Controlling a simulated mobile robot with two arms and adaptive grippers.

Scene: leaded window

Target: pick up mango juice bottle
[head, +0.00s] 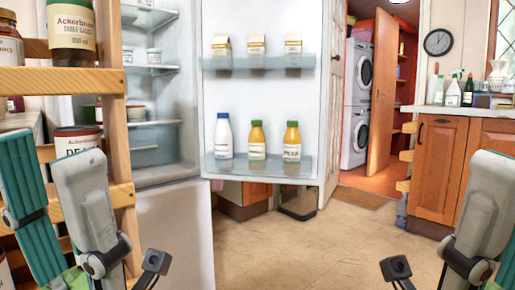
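Two yellow bottles with green caps stand in the lower door shelf of the open fridge: a left yellow bottle (257,142) and a right yellow bottle (291,143). Their labels are too small to read surely, so I cannot tell which is mango juice. A white bottle with a blue cap (223,138) stands left of them. My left gripper (154,264) shows only in part at the bottom, left of and below the bottles and apart from them. My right gripper (396,270) shows only in part at the bottom right. The fingers of both are not clear.
The fridge door (262,95) is open, with cartons (257,50) on its upper shelf. A wooden rack (118,105) with jars and tins stands close at left. Wooden cabinets (440,165) stand at right. The tiled floor (300,245) in the middle is clear.

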